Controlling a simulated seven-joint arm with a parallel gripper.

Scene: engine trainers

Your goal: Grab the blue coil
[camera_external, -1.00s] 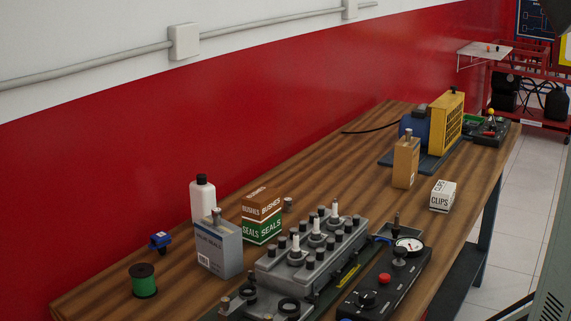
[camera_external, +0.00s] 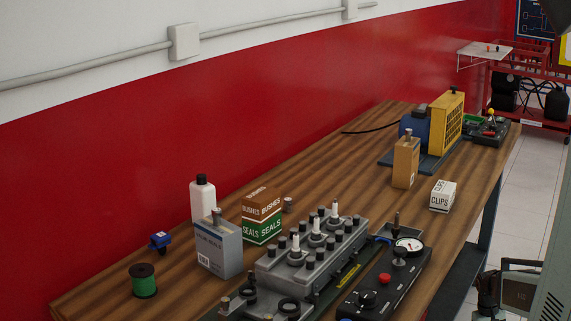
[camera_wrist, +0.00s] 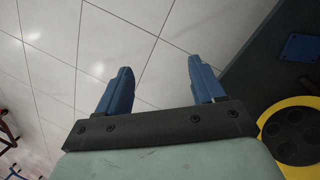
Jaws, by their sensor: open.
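A small blue part (camera_external: 160,241), which looks like the blue coil, sits on the wooden bench (camera_external: 100,298) near its far left end, behind a green spool (camera_external: 143,282). It is not seen in the wrist view. My gripper (camera_wrist: 160,70) shows in the wrist view with two blue fingers spread apart and nothing between them. It is over the tiled floor, far from the blue part. In the external view, part of my arm shows at the lower right, beyond the bench's front edge; the fingers are not clear there.
A grey box (camera_external: 218,250), white bottle (camera_external: 203,200) and stacked bushes and seals boxes (camera_external: 262,216) stand right of the blue part. The grey engine block (camera_external: 310,255) and black control panel (camera_external: 385,285) fill the bench front. A yellow ring (camera_wrist: 290,130) shows in the wrist view.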

